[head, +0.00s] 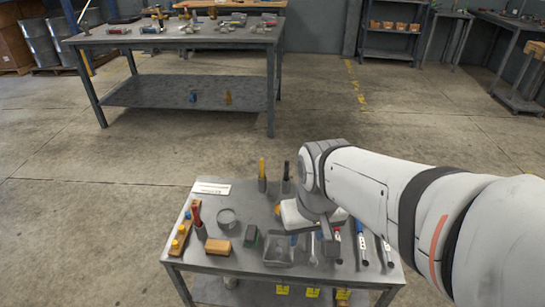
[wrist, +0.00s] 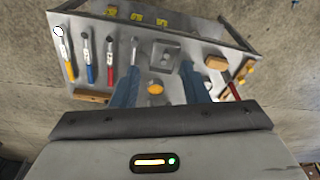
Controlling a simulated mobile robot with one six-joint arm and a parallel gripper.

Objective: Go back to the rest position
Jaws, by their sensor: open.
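My gripper (head: 306,238) hangs over the small grey workbench (head: 205,262) at the end of my white arm, its fingers pointing down at the bench top. In the wrist view my gripper (wrist: 160,90) shows two blue fingers spread apart, with nothing held between them. A round orange-yellow thing (wrist: 155,88) appears in the gap, seemingly on the bench below. In the head view my wrist hides part of the bench top.
A larger table (head: 180,90) stands behind. Open concrete floor (head: 80,220) lies left and between them.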

